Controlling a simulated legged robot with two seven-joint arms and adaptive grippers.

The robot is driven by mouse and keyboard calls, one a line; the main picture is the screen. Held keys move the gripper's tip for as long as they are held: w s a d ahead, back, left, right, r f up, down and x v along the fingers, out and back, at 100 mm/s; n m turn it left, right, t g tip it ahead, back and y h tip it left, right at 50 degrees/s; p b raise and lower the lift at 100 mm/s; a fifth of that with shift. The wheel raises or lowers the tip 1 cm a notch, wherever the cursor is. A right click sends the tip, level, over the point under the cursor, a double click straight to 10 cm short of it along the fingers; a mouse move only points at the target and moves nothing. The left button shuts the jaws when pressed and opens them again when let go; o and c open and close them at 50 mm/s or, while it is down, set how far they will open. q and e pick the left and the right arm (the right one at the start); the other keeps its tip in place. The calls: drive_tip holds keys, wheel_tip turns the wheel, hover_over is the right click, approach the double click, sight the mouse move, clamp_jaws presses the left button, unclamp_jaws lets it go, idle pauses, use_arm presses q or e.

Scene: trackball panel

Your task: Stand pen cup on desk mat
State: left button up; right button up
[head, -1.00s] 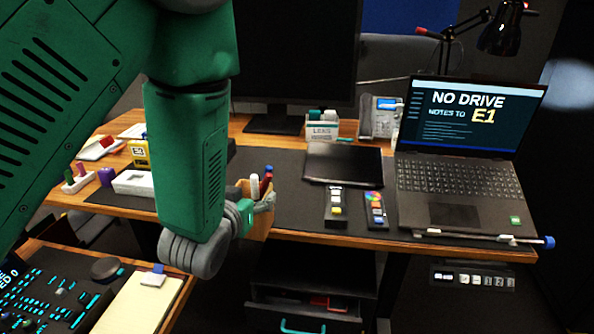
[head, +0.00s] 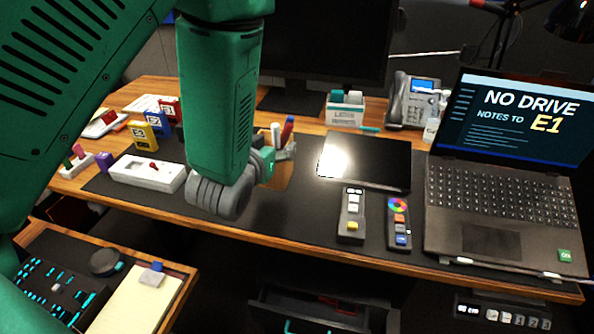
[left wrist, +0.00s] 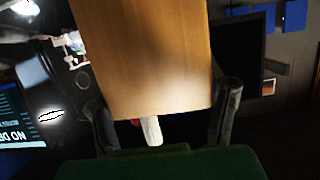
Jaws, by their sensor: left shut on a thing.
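The pen cup (head: 283,175) is a wooden holder with a red pen and a white pen standing out of its top. My left gripper (head: 276,160) is shut on it, and my forearm hides its left side. In the left wrist view the cup's wooden wall (left wrist: 145,55) fills the middle between the two fingers. The cup looks roughly upright over the dark desk mat (head: 285,218). I cannot tell whether its base touches the mat. My right gripper is not in view.
A black tablet (head: 365,160) and two small control pads (head: 352,214) (head: 398,222) lie right of the cup. An open laptop (head: 495,190) stands further right. A white box (head: 147,173) sits left of my arm. The mat's front middle is bare.

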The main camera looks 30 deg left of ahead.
sight(270, 183)
use_arm(q)
drive_tip(key=f, duration=0.3)
drive_tip(key=shift+s+d+f, duration=0.3)
drive_tip(key=f, duration=0.4)
drive_tip(key=shift+w+a+f, duration=0.1)
drive_tip(key=shift+a+f, duration=0.15)
drive_tip(key=shift+a, duration=0.2)
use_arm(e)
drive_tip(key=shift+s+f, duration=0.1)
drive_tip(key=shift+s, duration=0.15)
use_arm(q)
drive_tip(key=shift+f, duration=0.1)
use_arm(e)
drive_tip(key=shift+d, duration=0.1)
use_arm(q)
drive_tip(key=o, duration=1.3)
drive_tip(key=shift+d, duration=0.25)
drive_tip(key=shift+c, duration=0.2)
drive_tip(key=shift+o, duration=0.2)
drive_tip(key=shift+d, duration=0.1)
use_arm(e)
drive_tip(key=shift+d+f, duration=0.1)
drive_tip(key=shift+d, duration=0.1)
